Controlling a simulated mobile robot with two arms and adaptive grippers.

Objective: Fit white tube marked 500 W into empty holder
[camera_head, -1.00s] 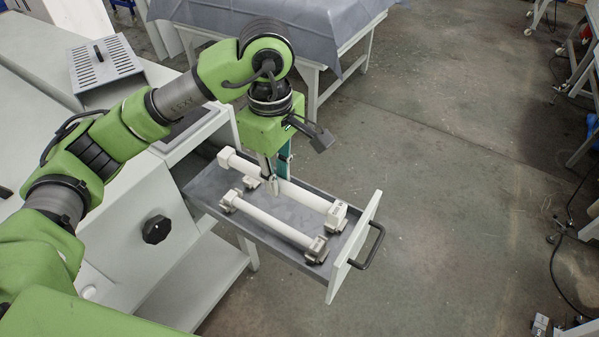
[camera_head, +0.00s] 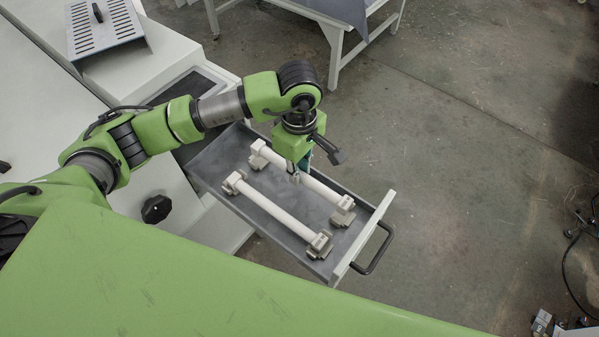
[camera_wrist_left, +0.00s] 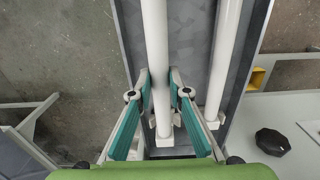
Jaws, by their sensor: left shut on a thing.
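My left gripper (camera_head: 296,178) is shut on the far white tube (camera_head: 322,189), around its middle, over the open drawer (camera_head: 210,168). The wrist view shows this tube (camera_wrist_left: 155,40) between the two finger pads (camera_wrist_left: 160,80). Its end caps are at the grey holders, one at the far left (camera_head: 257,161) and one near the drawer front (camera_head: 342,216); I cannot tell whether it is fully seated. A second white tube (camera_head: 275,211) lies parallel on the nearer side, in its own holders (camera_head: 319,245). No marking is readable. My right gripper is not in view.
The drawer front (camera_head: 362,238) has a black handle (camera_head: 376,250). A black knob (camera_head: 156,209) is on the machine beside the drawer. A slotted metal cover (camera_head: 105,28) sits on the machine top. Beyond the drawer is open floor and a table (camera_head: 335,40).

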